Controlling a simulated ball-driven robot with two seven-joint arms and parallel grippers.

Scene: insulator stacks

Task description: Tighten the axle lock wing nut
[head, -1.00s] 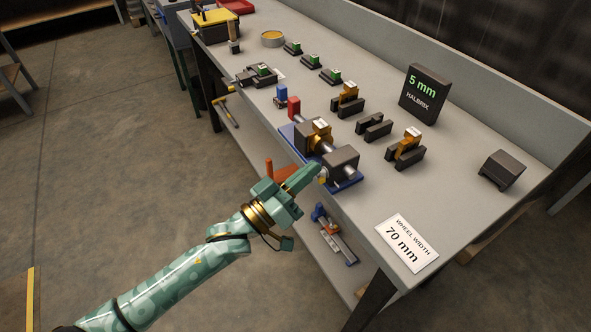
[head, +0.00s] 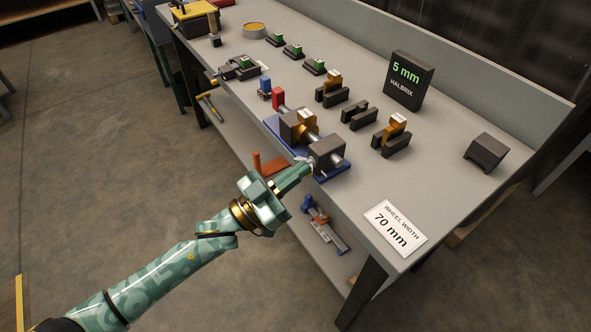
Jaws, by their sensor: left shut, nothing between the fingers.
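The axle fixture stands at the front edge of the bench. It has a blue base (head: 335,174), a dark grey near block (head: 327,151), a far block and a silver axle (head: 283,108) with a brass-coloured part (head: 309,133) between the blocks. My left gripper (head: 306,168) is shut and empty, its fingertips at the front side of the near block. A small pale piece shows at the fingertips, possibly the wing nut; it is mostly hidden, and I cannot tell whether the fingers touch it. My right gripper is out of view.
Black cradles (head: 359,115), some with brass-coloured parts, stand behind the fixture. A 5 mm display (head: 405,80) is at the back. A dark block (head: 486,152) and a wheel width card (head: 396,228) lie to the right. An orange object (head: 270,165) is below the bench edge.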

